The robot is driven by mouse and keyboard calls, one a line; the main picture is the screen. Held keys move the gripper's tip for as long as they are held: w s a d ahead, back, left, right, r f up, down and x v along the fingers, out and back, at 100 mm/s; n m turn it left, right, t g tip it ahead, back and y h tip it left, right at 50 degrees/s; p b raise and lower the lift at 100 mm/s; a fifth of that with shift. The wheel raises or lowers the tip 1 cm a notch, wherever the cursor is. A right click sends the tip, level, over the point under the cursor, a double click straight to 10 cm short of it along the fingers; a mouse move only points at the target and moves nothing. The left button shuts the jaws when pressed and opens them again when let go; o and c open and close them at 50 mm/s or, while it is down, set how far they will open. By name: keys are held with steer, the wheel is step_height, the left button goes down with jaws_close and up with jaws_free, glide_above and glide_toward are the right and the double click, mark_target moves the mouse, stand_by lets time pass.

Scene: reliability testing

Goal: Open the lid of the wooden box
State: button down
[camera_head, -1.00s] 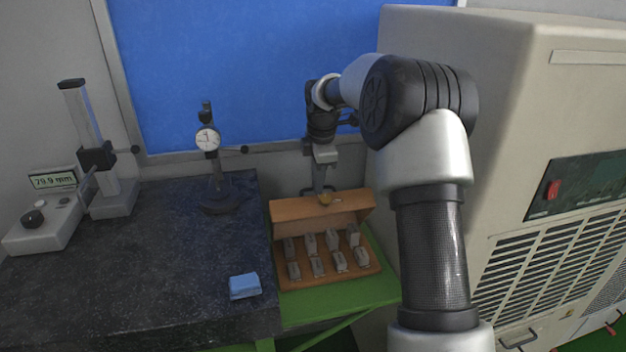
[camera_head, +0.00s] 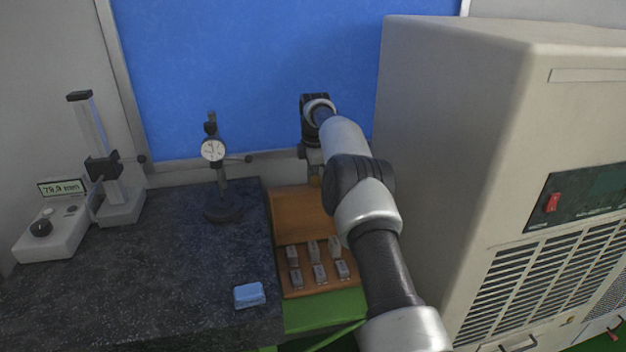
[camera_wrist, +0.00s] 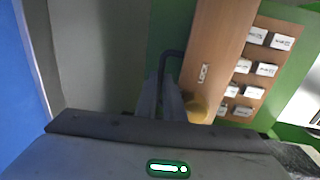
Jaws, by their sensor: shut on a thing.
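The wooden box (camera_head: 310,290) stands on a green stand, its base holding several grey blocks in rows. Its lid (camera_head: 300,215) is raised at the back of the box, with its broad wooden face showing. In the wrist view the lid (camera_wrist: 212,45) carries the letters "LOCK", a dark looped handle (camera_wrist: 170,54) and a yellowish latch (camera_wrist: 196,108). My gripper (camera_wrist: 167,98) is shut on the handle at the lid's edge. In the head view my gripper (camera_head: 315,172) is at the lid's top edge, partly hidden. My arm covers the box's right side.
A dark stone slab (camera_head: 140,270) lies left of the box, bearing a dial gauge stand (camera_head: 222,190), a height gauge (camera_head: 100,165) and a blue block (camera_head: 249,295). A large beige machine (camera_head: 450,150) stands close on the right. A blue panel (camera_head: 230,70) is behind.

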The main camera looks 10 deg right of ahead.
steer(key=shift+w+a+f+t, duration=0.15)
steer(key=shift+w+f, duration=0.2)
steer(key=shift+w, duration=0.2)
steer(key=shift+w+d+f+t, duration=0.1)
steer(key=shift+w+f+t, duration=0.05)
steer(key=shift+w+f, duration=0.3)
steer(key=shift+a, duration=0.1)
steer(key=c, duration=1.9)
jaws_free()
steer(key=shift+s, duration=0.1)
steer(key=shift+o, duration=0.2)
steer(key=v, duration=1.9)
steer(key=shift+r, duration=0.4)
